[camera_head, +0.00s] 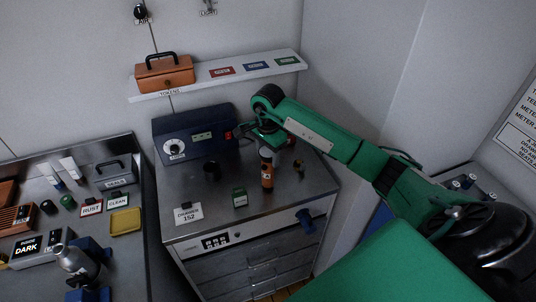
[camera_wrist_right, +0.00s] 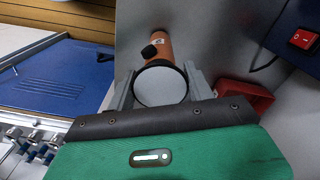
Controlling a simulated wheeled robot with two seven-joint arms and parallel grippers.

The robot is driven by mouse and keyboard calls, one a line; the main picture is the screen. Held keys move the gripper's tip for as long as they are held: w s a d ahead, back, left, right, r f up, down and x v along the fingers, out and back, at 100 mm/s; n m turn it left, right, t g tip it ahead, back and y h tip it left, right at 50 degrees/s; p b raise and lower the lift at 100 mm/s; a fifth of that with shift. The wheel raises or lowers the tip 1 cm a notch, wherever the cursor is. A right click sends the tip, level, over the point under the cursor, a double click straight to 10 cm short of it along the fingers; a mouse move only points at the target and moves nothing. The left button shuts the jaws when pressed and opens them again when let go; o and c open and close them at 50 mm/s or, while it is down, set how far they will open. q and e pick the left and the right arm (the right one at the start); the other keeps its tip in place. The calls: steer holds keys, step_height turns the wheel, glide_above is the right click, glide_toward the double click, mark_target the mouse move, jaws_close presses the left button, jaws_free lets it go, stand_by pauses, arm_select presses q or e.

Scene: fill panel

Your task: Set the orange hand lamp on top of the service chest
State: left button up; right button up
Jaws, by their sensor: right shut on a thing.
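The orange hand lamp (camera_head: 267,177) is upright, with its dark lower end at or just above the steel top of the service chest (camera_head: 225,222). I cannot tell whether it touches. My right gripper (camera_head: 267,146) comes down over the lamp's upper end and is shut on it. In the right wrist view the lamp's round pale face (camera_wrist_right: 161,87) lies between the two grey fingers, and its orange handle (camera_wrist_right: 160,48) points away from me. My left gripper is not in view.
A shelf (camera_head: 287,67) holds an orange toolbox (camera_head: 164,73). A cluttered bench (camera_head: 143,200) stands left.

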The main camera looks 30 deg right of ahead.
steer(key=shift+f, duration=0.85)
steer(key=o, duration=1.5)
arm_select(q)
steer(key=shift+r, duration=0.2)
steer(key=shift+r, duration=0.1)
arm_select(e)
steer(key=shift+r, duration=0.1)
step_height(320, 180, up, 11)
steer(key=b, duration=0.4)
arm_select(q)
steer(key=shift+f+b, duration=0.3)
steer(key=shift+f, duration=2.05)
arm_select(e)
steer(key=shift+r, duration=0.55)
